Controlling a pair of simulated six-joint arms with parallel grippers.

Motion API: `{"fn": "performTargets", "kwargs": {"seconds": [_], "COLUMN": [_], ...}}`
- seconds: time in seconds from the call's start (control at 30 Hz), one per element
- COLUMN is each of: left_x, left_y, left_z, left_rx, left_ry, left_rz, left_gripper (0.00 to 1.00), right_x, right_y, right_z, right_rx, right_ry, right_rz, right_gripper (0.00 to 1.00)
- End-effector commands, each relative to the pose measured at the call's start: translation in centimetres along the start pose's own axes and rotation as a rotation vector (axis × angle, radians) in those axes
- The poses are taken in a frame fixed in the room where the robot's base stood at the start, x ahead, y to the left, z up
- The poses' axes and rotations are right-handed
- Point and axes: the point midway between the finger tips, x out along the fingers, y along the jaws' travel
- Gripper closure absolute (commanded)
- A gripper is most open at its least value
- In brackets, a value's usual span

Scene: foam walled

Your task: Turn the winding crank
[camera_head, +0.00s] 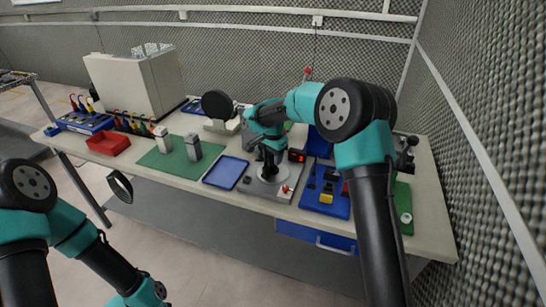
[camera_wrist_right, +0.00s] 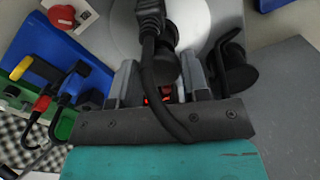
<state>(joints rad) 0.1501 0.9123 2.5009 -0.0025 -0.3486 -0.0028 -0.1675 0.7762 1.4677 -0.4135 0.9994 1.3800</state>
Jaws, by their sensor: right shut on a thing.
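The winding device is a grey base (camera_head: 283,192) with a pale round disc (camera_head: 262,186), near the middle of the table's front edge. In the right wrist view the disc (camera_wrist_right: 185,18) fills the top centre. My right gripper (camera_head: 270,170) is down over the disc. In the right wrist view, my right gripper (camera_wrist_right: 160,75) is shut on the dark crank knob (camera_wrist_right: 165,64), which sits between its two grey fingers. A black cable in front hides part of the grip. My left arm is low at the left; its gripper is out of view.
A blue tray (camera_head: 225,172) lies left of the device and a blue board (camera_head: 324,199) with a yellow block lies right. A green mat (camera_head: 160,160) with grey blocks and a red bin (camera_head: 108,143) are further left. A foam wall closes the right side.

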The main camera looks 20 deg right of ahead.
Motion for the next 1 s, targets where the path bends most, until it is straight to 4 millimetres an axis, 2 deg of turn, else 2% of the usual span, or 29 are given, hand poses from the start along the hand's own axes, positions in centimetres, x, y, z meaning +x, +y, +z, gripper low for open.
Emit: {"fn": "performTargets", "kwargs": {"seconds": [1.0], "left_x": [0.0], "left_y": [0.0], "left_z": [0.0], "left_rx": [0.0], "left_ry": [0.0], "left_rz": [0.0], "left_gripper": [0.47], "right_x": [-0.06], "right_y": [-0.01], "right_z": [-0.05], "right_rx": [-0.508], "right_ry": [0.001], "right_rz": [-0.001], "right_gripper": [0.81]}}
